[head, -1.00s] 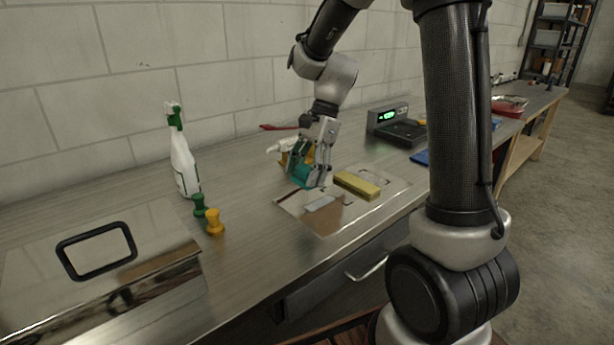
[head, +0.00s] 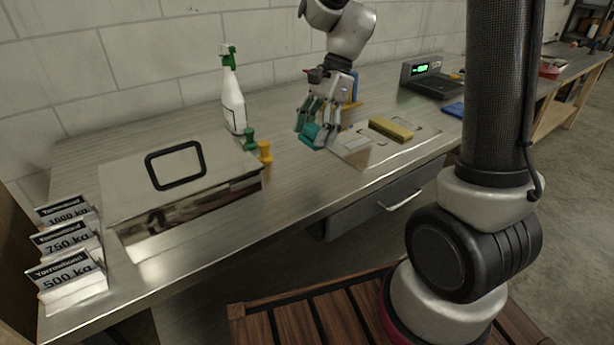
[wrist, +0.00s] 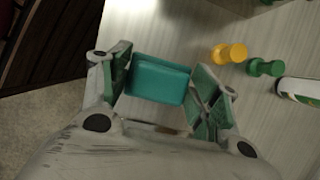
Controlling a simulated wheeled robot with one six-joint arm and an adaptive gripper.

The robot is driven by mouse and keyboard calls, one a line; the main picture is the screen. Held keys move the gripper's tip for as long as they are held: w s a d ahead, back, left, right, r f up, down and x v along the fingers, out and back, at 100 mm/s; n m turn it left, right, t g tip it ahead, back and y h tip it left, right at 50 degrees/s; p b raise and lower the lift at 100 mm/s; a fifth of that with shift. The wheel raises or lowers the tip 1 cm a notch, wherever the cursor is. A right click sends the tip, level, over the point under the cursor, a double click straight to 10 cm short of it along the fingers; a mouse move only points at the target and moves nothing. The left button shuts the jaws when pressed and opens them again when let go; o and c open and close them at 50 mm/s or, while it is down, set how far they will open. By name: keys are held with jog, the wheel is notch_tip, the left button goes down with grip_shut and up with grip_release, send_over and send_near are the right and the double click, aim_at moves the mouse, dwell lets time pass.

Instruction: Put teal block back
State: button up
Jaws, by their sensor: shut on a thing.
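The teal block (wrist: 158,80) is between the two fingers of my gripper (wrist: 158,88) in the wrist view, and the gripper is shut on it. In the head view my gripper (head: 316,134) holds the teal block (head: 311,138) low over the metal worktop, at the left edge of a flat panel with cutouts (head: 352,148). I cannot tell whether the block touches the worktop. A yellow block (head: 390,129) lies on the panel, to the right of my gripper.
Green (head: 249,140) and orange (head: 265,151) pegs and a spray bottle (head: 233,100) stand left of my gripper. A lidded metal box (head: 120,190) and weight cards (head: 68,275) are farther left. A scale (head: 432,80) stands behind right. Bare worktop lies in front of the pegs.

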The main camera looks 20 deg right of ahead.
aim_at(310, 175)
notch_tip(310, 175, down, 9)
jog(key=shift+r, duration=0.1)
dwell(0.3)
jog(key=o, duration=1)
jog(key=shift+c, duration=0.2)
jog(key=v, duration=1.2)
jog(key=s+d+r+n+t+h, duration=0.1)
jog(key=s+d+r+n+t, duration=0.1)
jog(key=s, duration=0.4)
jog(key=s+d+r+n+t+h, duration=0.2)
jog(key=s+d+r+n, duration=0.1)
jog(key=s+d+n, duration=0.2)
jog(key=s+d+r+n+t+h, duration=0.1)
jog(key=s+d+r+n, duration=0.1)
jog(key=s+n, duration=0.5)
jog(key=shift+s+d+r+t, duration=0.25)
jog(key=shift+s+d+t, duration=0.15)
jog(key=shift+s+d, duration=0.55)
